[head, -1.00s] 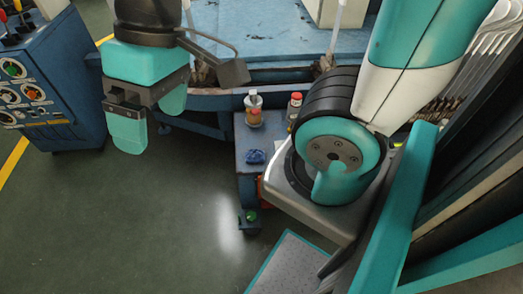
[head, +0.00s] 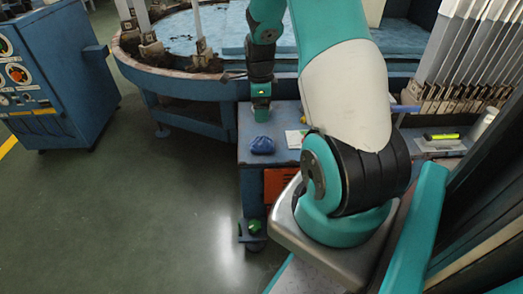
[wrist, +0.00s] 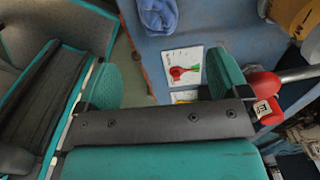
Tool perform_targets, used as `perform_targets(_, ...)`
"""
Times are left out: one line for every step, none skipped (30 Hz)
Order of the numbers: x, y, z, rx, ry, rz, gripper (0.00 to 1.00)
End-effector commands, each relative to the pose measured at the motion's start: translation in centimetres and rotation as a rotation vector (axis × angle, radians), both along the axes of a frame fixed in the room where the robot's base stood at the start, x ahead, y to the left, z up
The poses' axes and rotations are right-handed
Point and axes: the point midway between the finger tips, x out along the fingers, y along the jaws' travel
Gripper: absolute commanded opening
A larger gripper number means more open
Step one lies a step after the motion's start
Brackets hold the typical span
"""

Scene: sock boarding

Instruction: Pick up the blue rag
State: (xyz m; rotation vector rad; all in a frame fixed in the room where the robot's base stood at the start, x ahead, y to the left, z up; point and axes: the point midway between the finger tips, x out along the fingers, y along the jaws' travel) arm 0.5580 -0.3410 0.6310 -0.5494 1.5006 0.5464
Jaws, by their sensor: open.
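The blue rag (head: 262,145) lies crumpled on the blue side table, near its left edge, in the head view. It also shows at the top of the wrist view (wrist: 158,14), cut off by the frame edge. My gripper (head: 261,108) appears edge-on just behind and above the rag in the head view. In the wrist view my gripper (wrist: 163,72) is open, its two teal fingers wide apart. The rag is ahead of the gap between the fingers, not between them. Nothing is held.
A white card (wrist: 183,68) with a red and green picture lies beside the rag. A red-handled tool (wrist: 265,90) and orange-yellow bottles (wrist: 296,15) are close by the right finger. The round blue machine table (head: 190,88) stands behind.

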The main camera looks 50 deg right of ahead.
Motion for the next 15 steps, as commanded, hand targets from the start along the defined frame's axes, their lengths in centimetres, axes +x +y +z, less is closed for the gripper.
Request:
perform_targets(-0.1, 0.1, -1.7, 0.004, 0.005, 0.002, 0.93)
perform_targets(-0.1, 0.1, -2.4, 0.003, 0.004, 0.002, 0.93)
perform_targets(-0.1, 0.1, -3.3, 0.004, 0.005, 0.003, 0.93)
perform_targets(-0.1, 0.1, -4.1, 0.003, 0.004, 0.003, 0.93)
perform_targets(-0.1, 0.2, -4.8, 0.003, 0.004, 0.004, 0.93)
perform_targets(-0.1, 0.2, -5.6, 0.003, 0.004, 0.004, 0.93)
perform_targets(-0.1, 0.2, -6.3, 0.004, 0.003, 0.004, 0.93)
perform_targets(-0.1, 0.2, -6.8, 0.003, 0.003, 0.005, 0.93)
perform_targets(-0.1, 0.2, -7.5, 0.004, 0.003, 0.005, 0.93)
perform_targets(-0.1, 0.2, -8.0, 0.003, 0.003, 0.005, 0.93)
perform_targets(0.0, 0.2, -8.3, 0.002, 0.002, 0.006, 0.93)
perform_targets(0.0, 0.2, -8.7, 0.002, 0.002, 0.006, 0.93)
perform_targets(0.0, 0.2, -9.0, 0.002, 0.002, 0.006, 0.93)
perform_targets(0.0, 0.2, -9.2, 0.002, 0.002, 0.006, 0.93)
perform_targets(0.0, 0.2, -9.3, 0.003, 0.001, 0.006, 0.93)
